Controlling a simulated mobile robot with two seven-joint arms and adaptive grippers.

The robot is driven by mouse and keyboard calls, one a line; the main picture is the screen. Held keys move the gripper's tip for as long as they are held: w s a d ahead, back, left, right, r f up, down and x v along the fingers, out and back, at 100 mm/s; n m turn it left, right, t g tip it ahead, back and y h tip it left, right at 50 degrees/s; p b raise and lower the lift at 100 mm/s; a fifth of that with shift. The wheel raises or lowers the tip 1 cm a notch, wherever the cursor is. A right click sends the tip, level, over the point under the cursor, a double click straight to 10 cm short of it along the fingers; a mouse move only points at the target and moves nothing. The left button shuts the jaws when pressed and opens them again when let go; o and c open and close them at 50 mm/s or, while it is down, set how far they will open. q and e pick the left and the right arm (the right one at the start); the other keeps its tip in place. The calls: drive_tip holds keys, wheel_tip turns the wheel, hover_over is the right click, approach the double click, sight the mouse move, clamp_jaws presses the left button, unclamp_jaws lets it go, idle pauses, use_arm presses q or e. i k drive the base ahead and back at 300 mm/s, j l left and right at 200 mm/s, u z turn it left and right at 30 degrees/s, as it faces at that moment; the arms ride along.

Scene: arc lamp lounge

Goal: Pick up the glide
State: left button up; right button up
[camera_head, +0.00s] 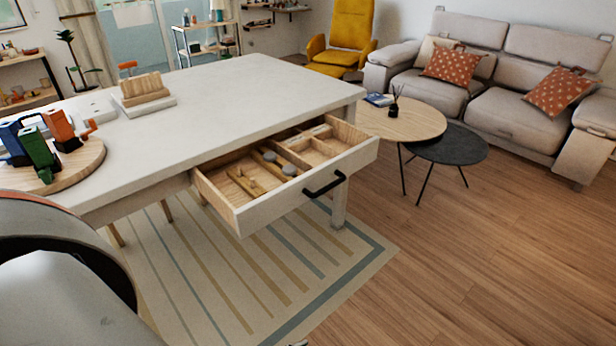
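A drawer (285,208) with a black handle stands open at the front of the white table. In its left compartment lie two small grey round pieces, one nearer (289,170) and one farther (269,157), among several light wooden pieces. I cannot tell for sure which of these is the glide. Neither gripper can be made out in the picture. A large curved part of my own body fills the lower left corner.
Right of the drawer stand a round wooden table (415,122) and a dark low table (450,146). Floor in front of the drawer is clear.

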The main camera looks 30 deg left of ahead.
sight(287, 171)
drive_tip(key=u, duration=2.4)
drive_tip(key=z, duration=1.25)
drive_tip(key=i+l+z, duration=0.1)
drive_tip(key=i+z, duration=0.3)
drive_tip(key=i, duration=0.2)
